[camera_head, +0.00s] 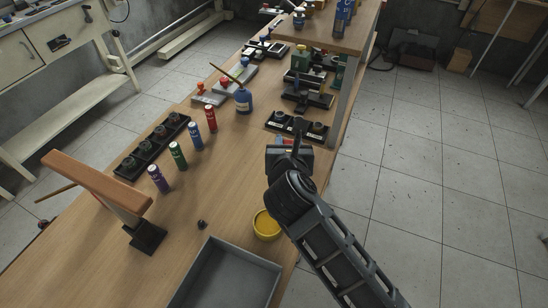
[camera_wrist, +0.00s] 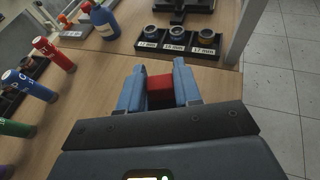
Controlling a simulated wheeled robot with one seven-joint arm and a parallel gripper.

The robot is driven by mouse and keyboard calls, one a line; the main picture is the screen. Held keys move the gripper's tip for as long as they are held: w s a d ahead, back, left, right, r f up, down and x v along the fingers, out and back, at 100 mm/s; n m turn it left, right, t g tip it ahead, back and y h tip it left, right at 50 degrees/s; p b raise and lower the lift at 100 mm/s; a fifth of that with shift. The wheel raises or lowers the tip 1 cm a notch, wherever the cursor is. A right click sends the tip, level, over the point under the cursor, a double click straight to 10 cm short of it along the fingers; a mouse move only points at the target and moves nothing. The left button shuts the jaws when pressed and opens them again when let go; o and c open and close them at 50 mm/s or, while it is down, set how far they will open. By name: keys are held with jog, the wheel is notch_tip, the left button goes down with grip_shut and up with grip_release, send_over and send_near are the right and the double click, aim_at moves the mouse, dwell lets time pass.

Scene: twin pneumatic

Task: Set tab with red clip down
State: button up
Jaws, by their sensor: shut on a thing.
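In the wrist view, my gripper (camera_wrist: 160,88) is shut with its two blue fingers on a red block-like piece (camera_wrist: 160,83), which looks like the red clip. The tab itself cannot be made out; the fingers and gripper body hide most of what is held. In the head view, my gripper (camera_head: 284,142) is over the right side of the wooden table (camera_head: 235,160), just in front of a black tray (camera_head: 293,127) with round parts. A little red and blue shows at the fingertips there. I cannot tell whether the held piece touches the table.
The black tray (camera_wrist: 180,47) has labelled slots. Red, blue, green and purple cylinders (camera_head: 178,156) stand left, beside another black tray (camera_head: 152,147). A blue bottle (camera_head: 243,100) stands farther back. A yellow round dish (camera_head: 266,225) and grey bin (camera_head: 228,275) are nearer. A shelf post (camera_head: 342,100) rises right.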

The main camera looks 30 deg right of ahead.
jog(key=shift+w+a+f, duration=0.9)
jog(key=shift+w+a, duration=0.15)
jog(key=shift+f, duration=2)
jog(key=shift+f, duration=0.2)
jog(key=o, duration=1)
